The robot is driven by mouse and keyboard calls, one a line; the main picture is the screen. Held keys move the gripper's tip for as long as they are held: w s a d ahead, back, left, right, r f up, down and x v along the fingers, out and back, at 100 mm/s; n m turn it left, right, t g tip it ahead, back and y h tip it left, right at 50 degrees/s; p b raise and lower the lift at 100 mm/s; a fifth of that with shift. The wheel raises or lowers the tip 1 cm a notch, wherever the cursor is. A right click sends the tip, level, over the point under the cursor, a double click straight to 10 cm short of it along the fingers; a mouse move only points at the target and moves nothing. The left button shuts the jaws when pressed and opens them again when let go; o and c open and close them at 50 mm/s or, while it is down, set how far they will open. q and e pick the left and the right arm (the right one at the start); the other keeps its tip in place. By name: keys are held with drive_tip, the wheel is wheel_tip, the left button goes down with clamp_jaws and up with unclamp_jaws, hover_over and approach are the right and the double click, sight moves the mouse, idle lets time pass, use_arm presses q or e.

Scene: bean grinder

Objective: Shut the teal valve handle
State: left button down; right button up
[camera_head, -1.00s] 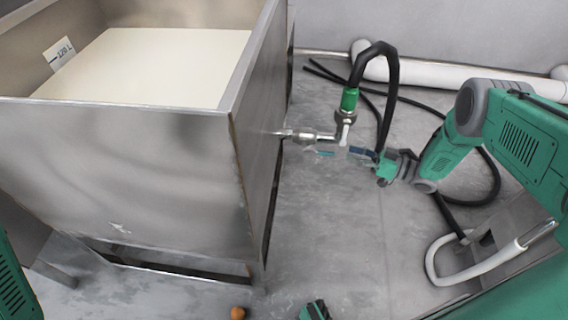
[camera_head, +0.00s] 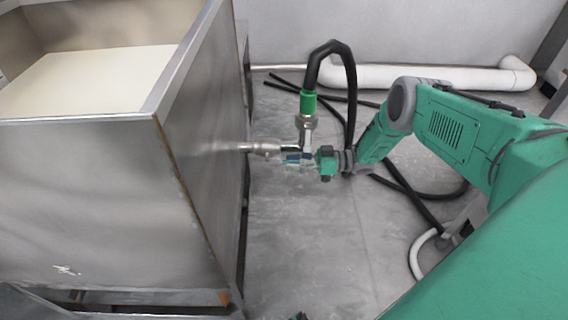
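The steel valve (camera_head: 305,140) sticks out from the right side of the metal tank, with a green-collared black hose on top. Its teal handle (camera_head: 291,157) shows only as a small patch low on the valve, largely covered by the gripper's fingers. My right gripper (camera_head: 297,159) reaches in from the right, with its fingertips at the handle, overlapping it in the view. Whether the fingers touch or grip the handle is too small to tell. My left gripper does not show clearly; only a tiny dark piece shows at the bottom edge.
The metal tank (camera_head: 90,190) with pale contents fills the left. The black hose (camera_head: 350,90) arches over beside my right wrist and runs along the floor. A white pipe (camera_head: 430,76) lies along the back wall. Grey floor (camera_head: 300,240) below the valve is open.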

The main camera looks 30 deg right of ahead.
sight(283, 162)
drive_tip(key=shift+x, duration=0.95)
drive_tip(key=shift+w+a+r, duration=0.15)
drive_tip(key=shift+a, duration=0.45)
drive_tip(key=shift+d, duration=0.15)
clamp_jaws()
drive_tip(key=shift+d, duration=0.1)
drive_tip(key=shift+f+t+y, duration=0.4)
drive_tip(key=shift+f+y, duration=0.15)
drive_tip(key=shift+y, duration=0.15)
drive_tip(key=shift+f+t+y, duration=0.1)
drive_tip(key=shift+t+y, duration=0.2)
drive_tip(key=shift+t, duration=0.2)
drive_tip(key=shift+w, duration=0.1)
